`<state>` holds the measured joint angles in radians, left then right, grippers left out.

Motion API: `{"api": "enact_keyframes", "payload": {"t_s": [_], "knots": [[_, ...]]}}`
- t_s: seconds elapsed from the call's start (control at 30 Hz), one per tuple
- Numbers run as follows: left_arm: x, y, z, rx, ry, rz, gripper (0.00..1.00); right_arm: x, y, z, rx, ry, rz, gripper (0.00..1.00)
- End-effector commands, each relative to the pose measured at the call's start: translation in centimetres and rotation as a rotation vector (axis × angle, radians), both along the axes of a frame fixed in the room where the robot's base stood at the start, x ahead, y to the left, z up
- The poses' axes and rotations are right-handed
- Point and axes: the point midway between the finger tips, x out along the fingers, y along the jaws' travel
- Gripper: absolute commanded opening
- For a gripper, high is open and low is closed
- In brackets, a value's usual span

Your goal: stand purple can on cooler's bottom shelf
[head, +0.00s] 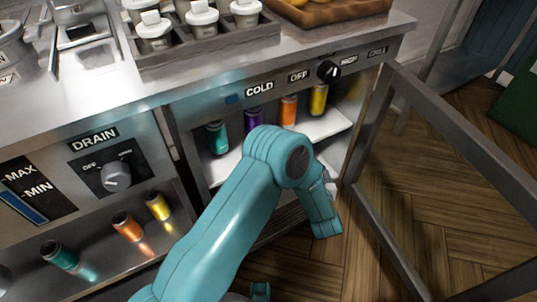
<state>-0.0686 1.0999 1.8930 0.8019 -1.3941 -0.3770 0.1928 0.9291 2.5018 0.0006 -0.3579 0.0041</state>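The purple can (253,119) stands upright in the open cooler in the head view, between a teal can and an orange can. It is on the white upper shelf (325,126), and its foot is close to or behind my arm's elbow. The cooler's bottom shelf is mostly hidden behind my teal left arm. That arm rises from the lower left, bends in front of the cooler and points down at the right. Its gripper is not clear enough to read as open or shut. My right gripper is not in view.
Teal (217,138), orange (289,111) and yellow (318,99) cans share the shelf. The framed cooler door (372,215) stands open at the right. More cans, including a yellow one (158,207), stand on a ledge at left. Wooden floor lies right.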

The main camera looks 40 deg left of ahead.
Motion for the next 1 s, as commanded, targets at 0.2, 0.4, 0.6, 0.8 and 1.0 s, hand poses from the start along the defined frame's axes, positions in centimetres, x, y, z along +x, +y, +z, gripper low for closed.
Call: {"api": "enact_keyframes", "payload": {"t_s": [0.2,0.4,0.6,0.8,1.0], "knots": [[2.6,6.6,-0.3,0.001,-0.005,0.007,0.19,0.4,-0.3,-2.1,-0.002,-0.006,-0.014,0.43],[4.7,12.0,-0.3,0.001,-0.005,0.006,0.19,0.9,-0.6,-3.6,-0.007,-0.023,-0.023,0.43],[6.3,15.8,-0.1,0.002,-0.003,0.003,0.19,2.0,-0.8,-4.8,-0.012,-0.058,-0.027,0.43],[6.4,15.5,-2.1,0.002,0.0,-0.002,0.19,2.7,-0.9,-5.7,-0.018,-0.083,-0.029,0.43],[6.3,15.5,-4.8,-0.001,0.002,-0.001,0.19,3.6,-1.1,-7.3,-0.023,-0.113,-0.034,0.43]]}}
